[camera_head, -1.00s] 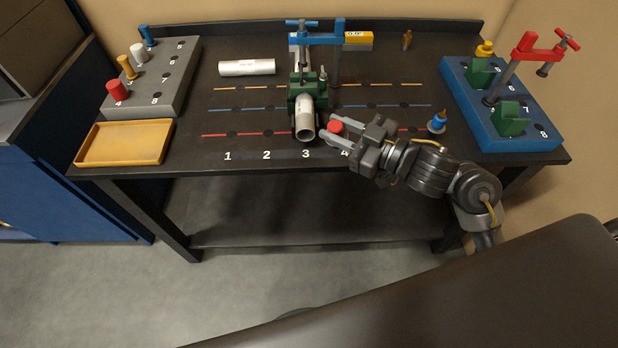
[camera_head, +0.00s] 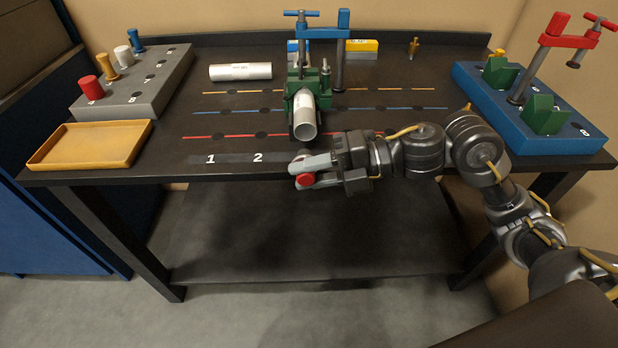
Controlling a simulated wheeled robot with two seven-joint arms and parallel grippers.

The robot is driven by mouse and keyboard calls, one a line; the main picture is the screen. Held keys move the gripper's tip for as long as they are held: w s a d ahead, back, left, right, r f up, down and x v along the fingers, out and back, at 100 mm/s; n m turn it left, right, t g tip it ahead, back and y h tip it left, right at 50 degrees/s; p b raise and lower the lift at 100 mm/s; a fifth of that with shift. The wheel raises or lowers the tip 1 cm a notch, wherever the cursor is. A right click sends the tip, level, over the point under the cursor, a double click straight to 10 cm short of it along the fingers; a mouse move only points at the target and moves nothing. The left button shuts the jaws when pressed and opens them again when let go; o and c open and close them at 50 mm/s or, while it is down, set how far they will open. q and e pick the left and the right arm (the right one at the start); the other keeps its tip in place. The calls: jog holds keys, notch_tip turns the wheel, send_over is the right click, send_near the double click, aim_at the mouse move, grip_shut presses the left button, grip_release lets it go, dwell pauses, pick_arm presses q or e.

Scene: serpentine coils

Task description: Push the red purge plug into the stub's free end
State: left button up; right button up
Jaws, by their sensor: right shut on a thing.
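The stub (camera_head: 306,112) is a short white pipe seated in a green block (camera_head: 318,82) under a blue clamp (camera_head: 340,40). Its free, open end faces the front edge of the table. My right gripper (camera_head: 308,172) is shut on a red plug (camera_head: 305,181). It holds the plug in front of and below the stub's open end, near the table's front edge, apart from the stub. The fingers hide part of the plug. My left gripper is out of view.
A grey rack (camera_head: 140,98) at left holds another red plug (camera_head: 91,87) and several coloured ones. A yellow tray (camera_head: 88,146) lies in front of it. A white pipe (camera_head: 240,72) lies behind. A blue base (camera_head: 490,95) with green blocks stands at right.

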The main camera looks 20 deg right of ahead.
aim_at(310, 151)
jog(key=shift+w+d+b, duration=0.25)
jog(key=shift+w+b, duration=0.05)
jog(key=shift+w, duration=0.6)
jog(key=shift+w+d+b, duration=0.2)
jog(key=shift+w+b, duration=0.05)
jog(key=shift+w, duration=0.6)
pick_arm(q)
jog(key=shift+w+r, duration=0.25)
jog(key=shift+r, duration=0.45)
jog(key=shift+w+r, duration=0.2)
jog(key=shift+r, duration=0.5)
pick_arm(e)
jog(key=shift+w+d, duration=0.15)
jog(key=shift+w, duration=0.35)
jog(key=shift+d+r, duration=0.1)
jog(key=shift+d, duration=0.05)
jog(key=shift+w, duration=0.1)
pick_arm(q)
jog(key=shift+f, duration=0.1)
pick_arm(e)
jog(key=shift+w, duration=0.1)
pick_arm(q)
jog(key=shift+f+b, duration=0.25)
jog(key=shift+b, duration=0.2)
pick_arm(e)
jog(key=shift+w+d, duration=0.15)
jog(key=shift+w, duration=0.45)
jog(key=shift+w+d, duration=0.15)
jog(key=shift+w, duration=0.4)
